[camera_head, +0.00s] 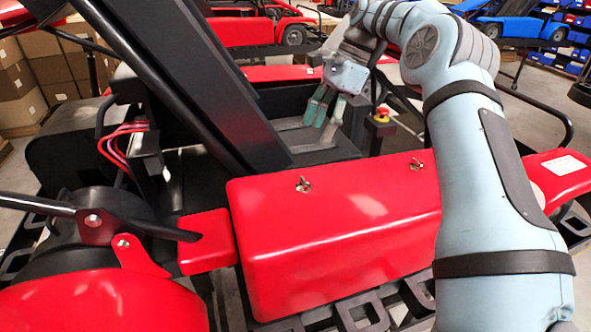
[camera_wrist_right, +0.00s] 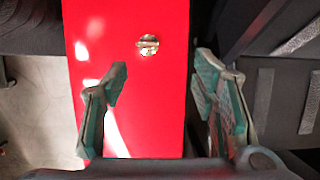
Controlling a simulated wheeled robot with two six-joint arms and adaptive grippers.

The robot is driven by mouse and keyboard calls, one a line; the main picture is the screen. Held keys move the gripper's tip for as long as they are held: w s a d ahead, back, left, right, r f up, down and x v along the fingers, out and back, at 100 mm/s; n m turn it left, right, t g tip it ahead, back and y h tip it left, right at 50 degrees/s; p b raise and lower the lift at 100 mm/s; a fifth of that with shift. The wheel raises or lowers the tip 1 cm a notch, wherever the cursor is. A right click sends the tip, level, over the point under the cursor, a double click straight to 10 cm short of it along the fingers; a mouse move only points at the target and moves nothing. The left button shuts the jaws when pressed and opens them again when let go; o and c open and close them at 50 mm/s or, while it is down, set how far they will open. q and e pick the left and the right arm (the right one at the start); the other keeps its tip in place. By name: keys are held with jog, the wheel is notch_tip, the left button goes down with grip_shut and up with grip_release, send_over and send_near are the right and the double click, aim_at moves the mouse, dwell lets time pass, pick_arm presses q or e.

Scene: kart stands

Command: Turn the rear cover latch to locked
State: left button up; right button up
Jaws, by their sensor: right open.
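The red rear cover (camera_head: 335,235) lies across the middle of the head view. Two small metal latches stand on its top, a left one (camera_head: 303,184) and a right one (camera_head: 416,164). My right gripper (camera_head: 319,128) is open and empty, behind and above the cover, its fingers pointing down. In the right wrist view the red cover (camera_wrist_right: 130,100) runs beneath the open fingers (camera_wrist_right: 163,72). One round metal latch (camera_wrist_right: 148,44) shows there, beyond the fingertips and apart from them; I cannot tell which of the two it is. My left gripper is not in view.
A black sloping bar (camera_head: 180,85) rises left of my right gripper. A red and yellow knob (camera_head: 381,117) stands right of it. A black seat-like part (camera_head: 315,140) lies below. Cardboard boxes (camera_head: 15,85) and other karts (camera_head: 245,30) stand behind.

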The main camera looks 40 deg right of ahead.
jog(key=b, duration=0.1)
send_over(305, 181)
jog(key=s+d, duration=0.2)
jog(key=d, duration=0.1)
jog(key=f, duration=0.6)
jog(key=shift+a+f, duration=0.1)
jog(key=shift+a, duration=0.1)
jog(key=w+f, duration=0.1)
jog(key=w+a+f, duration=0.1)
jog(key=f, duration=0.3)
jog(key=shift+w+a, duration=0.35)
jog(key=shift+w, duration=0.05)
jog(key=shift+f, duration=0.1)
jog(key=shift+s+a+r, duration=0.1)
jog(key=shift+s+r, duration=0.1)
jog(key=shift+s, duration=0.25)
jog(key=shift+c, duration=0.4)
jog(key=shift+s, duration=0.1)
jog(key=c, duration=0.6)
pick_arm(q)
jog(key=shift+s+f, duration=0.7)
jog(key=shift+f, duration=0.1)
pick_arm(e)
jog(key=shift+f, duration=0.1)
jog(key=c, duration=0.5)
